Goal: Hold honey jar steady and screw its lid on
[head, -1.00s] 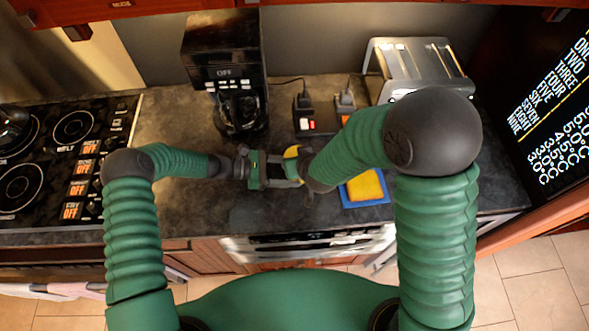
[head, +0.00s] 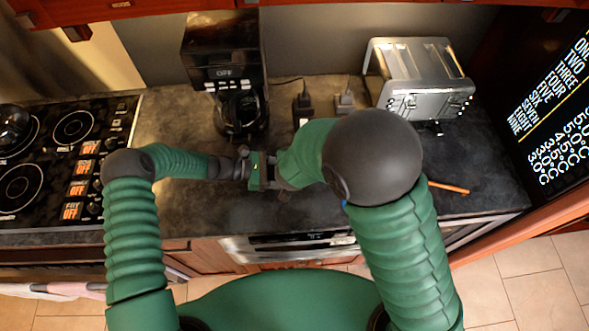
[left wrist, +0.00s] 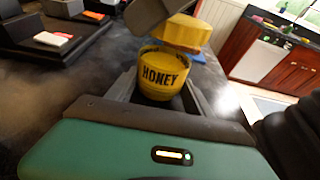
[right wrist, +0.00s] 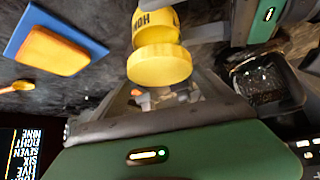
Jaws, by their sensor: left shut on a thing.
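The yellow honey jar (left wrist: 163,75), labelled HONEY, is between the fingers of my left gripper (left wrist: 160,88), which is shut on it. In the right wrist view the jar (right wrist: 157,22) shows beside the yellow lid (right wrist: 160,64). In the head view my left gripper (head: 264,172) meets the right one, and the jar is mostly hidden.
A coffee maker (head: 226,70) and a toaster (head: 418,80) stand at the back of the counter (head: 200,203). The stove (head: 62,160) is at the left. A blue board (right wrist: 28,35) with an orange sponge (right wrist: 52,52) and a wooden spoon (head: 448,187) lie at the right.

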